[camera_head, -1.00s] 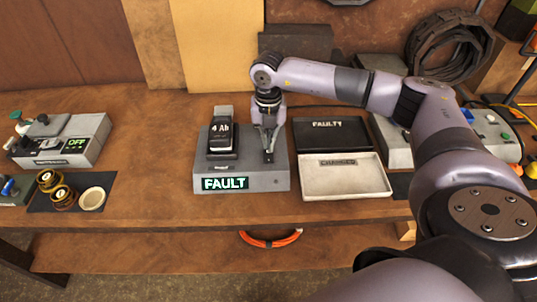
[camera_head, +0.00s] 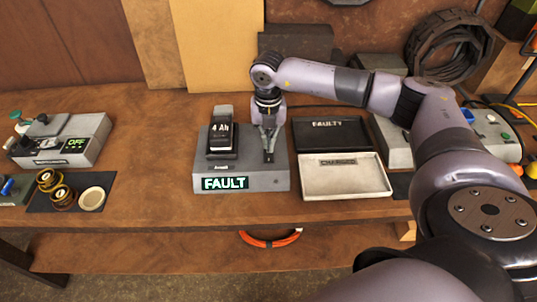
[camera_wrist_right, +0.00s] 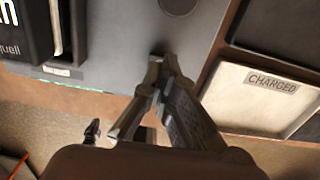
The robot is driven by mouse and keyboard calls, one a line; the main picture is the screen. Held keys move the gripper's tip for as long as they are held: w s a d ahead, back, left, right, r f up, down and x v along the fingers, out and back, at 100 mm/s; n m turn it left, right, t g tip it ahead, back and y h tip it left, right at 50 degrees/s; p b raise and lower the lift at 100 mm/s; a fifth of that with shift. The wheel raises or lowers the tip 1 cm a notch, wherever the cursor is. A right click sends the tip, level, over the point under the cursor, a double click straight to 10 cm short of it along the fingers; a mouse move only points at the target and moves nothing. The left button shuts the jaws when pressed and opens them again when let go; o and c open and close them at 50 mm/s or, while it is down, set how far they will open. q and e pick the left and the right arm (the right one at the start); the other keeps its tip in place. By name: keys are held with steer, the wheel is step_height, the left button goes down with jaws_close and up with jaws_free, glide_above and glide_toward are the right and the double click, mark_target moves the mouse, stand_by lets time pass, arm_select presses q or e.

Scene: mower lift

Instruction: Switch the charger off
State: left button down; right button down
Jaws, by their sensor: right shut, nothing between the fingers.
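The grey charger (camera_head: 270,180) stands on the bench, with a lit display (camera_head: 225,183) reading FAULT on its front. A black battery (camera_head: 222,138) marked 4 Ah sits upright in it, left of my gripper; its edge also shows in the right wrist view (camera_wrist_right: 22,30). My right gripper (camera_head: 268,158) is shut and empty, pointing down at the right part of the charger's top. In the right wrist view my right gripper's fingertips (camera_wrist_right: 160,60) meet over the grey top. Any switch under the fingertips is hidden. My left gripper is out of view.
Right of the charger are a black FAULTY tray (camera_head: 327,146) and a white CHARGED tray (camera_head: 345,190). At left are a grey device (camera_head: 85,150) showing OFF and a dark mat (camera_head: 103,182) with round parts. An orange cable (camera_head: 270,242) hangs below the front edge.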

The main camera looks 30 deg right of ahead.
steer(key=shift+s+f+b, duration=0.1)
steer(key=shift+f+b, duration=0.7)
steer(key=shift+f, duration=0.3)
stand_by(0.4)
steer(key=shift+r, duration=0.15)
steer(key=shift+r+p, duration=0.6)
steer(key=shift+p, duration=0.05)
steer(key=shift+r+p, duration=1.7)
steer(key=shift+r, duration=1.1)
steer(key=shift+f, duration=0.1)
